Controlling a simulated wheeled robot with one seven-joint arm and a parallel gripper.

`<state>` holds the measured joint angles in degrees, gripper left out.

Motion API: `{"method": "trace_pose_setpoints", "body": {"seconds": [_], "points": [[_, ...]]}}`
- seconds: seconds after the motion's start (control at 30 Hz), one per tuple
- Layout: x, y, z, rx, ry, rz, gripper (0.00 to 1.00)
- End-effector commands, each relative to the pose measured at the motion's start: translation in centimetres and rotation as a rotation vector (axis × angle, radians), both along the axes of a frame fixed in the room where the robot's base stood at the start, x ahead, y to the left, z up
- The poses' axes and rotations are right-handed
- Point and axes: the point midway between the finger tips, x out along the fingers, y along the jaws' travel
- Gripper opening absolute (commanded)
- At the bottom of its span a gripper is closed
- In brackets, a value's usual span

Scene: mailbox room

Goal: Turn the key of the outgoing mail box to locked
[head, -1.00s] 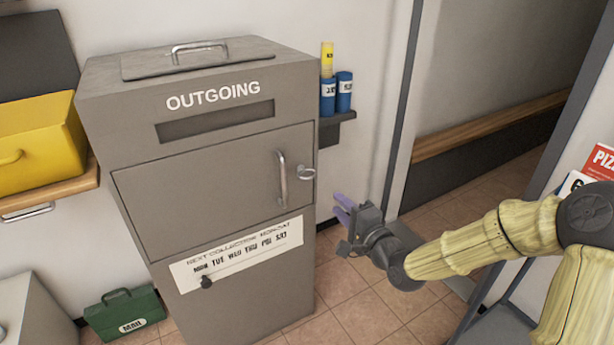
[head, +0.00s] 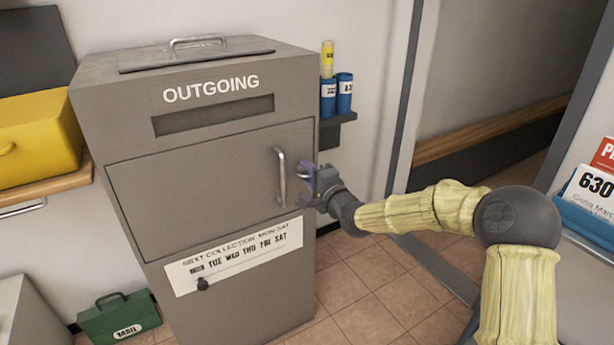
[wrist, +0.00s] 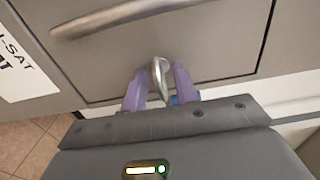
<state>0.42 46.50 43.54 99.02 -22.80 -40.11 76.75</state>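The grey outgoing mail box (head: 215,215) stands at the left centre of the head view with its door closed. Its key (wrist: 160,80), a silver metal bow at the door's edge, shows in the wrist view between the two purple fingers of my gripper (wrist: 158,88). The fingers are apart, one on each side of the key; I cannot tell whether either touches it. In the head view my gripper (head: 308,180) is right of the door handle (head: 281,177) and hides the key.
A small shelf (head: 337,119) with blue and yellow cylinders is on the wall right of the box. A yellow bin (head: 38,140) is on the left. A green mail case (head: 119,316) stands on the floor. Papers in a blue tray (head: 585,215) are at far right.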

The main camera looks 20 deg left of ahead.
Motion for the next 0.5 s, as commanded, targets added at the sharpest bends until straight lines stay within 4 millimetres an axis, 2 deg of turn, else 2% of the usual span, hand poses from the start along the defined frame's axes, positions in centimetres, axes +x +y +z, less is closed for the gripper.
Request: {"method": "trace_pose_setpoints", "body": {"seconds": [0.37, 0.5], "points": [[0.46, 0.55, 0.01, -0.001, 0.001, 0.000, 0.29], [0.45, 0.55, 0.02, 0.000, 0.000, 0.000, 0.06]]}}
